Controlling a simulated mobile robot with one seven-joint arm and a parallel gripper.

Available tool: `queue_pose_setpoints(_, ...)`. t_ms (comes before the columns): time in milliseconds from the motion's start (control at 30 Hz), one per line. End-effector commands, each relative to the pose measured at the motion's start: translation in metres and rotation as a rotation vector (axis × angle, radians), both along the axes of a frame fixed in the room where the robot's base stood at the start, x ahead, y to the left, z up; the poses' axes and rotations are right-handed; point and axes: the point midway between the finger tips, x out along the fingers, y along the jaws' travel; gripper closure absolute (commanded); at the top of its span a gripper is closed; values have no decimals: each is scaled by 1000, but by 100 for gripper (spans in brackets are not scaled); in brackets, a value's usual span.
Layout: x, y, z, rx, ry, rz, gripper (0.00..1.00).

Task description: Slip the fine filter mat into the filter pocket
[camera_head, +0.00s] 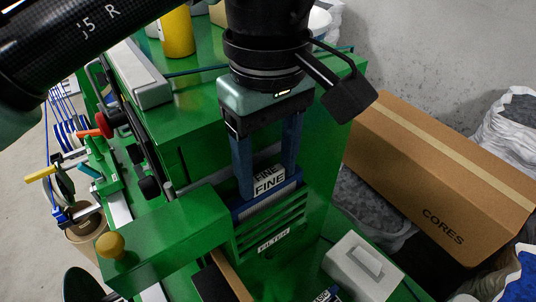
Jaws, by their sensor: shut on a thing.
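The fine filter mat (268,203) has a dark blue body and white labels reading FINE. My gripper (267,181) points down, with one blue finger on each side of the labels, and is shut on the mat. The filter pocket (272,226) is a green slotted housing with a small FILTER label low on its front. The mat is upright at the top of the pocket. Its lower part is hidden behind the green front, and I cannot tell how deep it sits.
A green panel with a yellow knob (112,246) juts out left of the pocket. A grey-white handled block (362,266) and a partly cut-off labelled item (326,295) lie in front, lower right. A cardboard CORES box (445,180) stands right. A yellow cylinder (177,33) stands behind.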

Motion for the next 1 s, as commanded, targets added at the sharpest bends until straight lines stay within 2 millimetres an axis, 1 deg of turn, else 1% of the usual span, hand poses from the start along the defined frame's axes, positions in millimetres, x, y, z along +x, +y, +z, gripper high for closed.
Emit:
queue_pose_setpoints(833, 0, 0, -6, 0, 0, -1, 100)
queue_pose_setpoints(867, 0, 0, -6, 0, 0, -1, 35)
queue_pose_setpoints(1000, 0, 0, -6, 0, 0, -1, 10)
